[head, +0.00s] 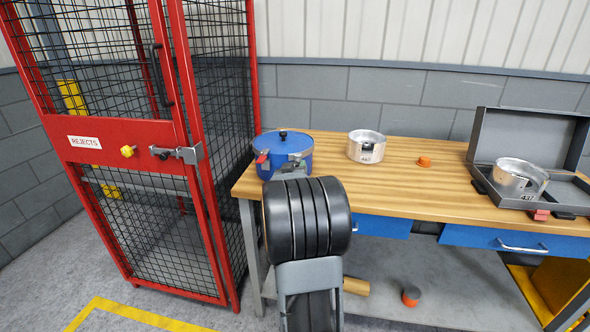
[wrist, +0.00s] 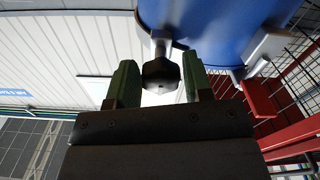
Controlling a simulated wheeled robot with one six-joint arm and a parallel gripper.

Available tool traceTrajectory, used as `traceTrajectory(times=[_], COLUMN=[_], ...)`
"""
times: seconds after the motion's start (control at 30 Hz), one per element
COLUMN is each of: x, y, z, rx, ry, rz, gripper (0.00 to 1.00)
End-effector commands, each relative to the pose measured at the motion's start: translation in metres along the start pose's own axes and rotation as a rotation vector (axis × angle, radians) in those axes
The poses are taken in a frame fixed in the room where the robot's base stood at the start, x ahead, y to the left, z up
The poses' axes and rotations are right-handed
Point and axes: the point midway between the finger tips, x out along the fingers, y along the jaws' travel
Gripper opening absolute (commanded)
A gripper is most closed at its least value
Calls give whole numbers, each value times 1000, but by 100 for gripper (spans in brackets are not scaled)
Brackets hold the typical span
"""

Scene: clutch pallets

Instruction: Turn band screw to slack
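The blue pot (head: 284,152) with a black lid knob stands at the left end of the wooden workbench, with a metal band and latch around it. In the wrist view the blue pot (wrist: 215,28) fills the upper right. The band screw's black knob (wrist: 161,73) sticks out below it on a short metal stem. My gripper (wrist: 161,78) has its two green fingers on either side of this knob, very close to it. I cannot tell whether they press on it. In the head view my arm hides the fingertips and the screw.
Along the workbench (head: 335,180) stand an open metal pot (head: 366,147), an orange cap (head: 424,161) and a grey case (head: 522,140) holding another metal pot (head: 517,178). A red mesh rejects cage (head: 130,140) stands close on the left. The bench middle is mostly clear.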

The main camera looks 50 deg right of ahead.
Motion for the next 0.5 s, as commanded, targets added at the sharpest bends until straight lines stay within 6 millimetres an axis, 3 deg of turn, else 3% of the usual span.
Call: traceTrajectory(times=[0.17,0.5], x=[0,-5], y=[0,0], z=[0,-1], rx=[1,2], ry=[0,1], rz=[0,-1], gripper=[63,64])
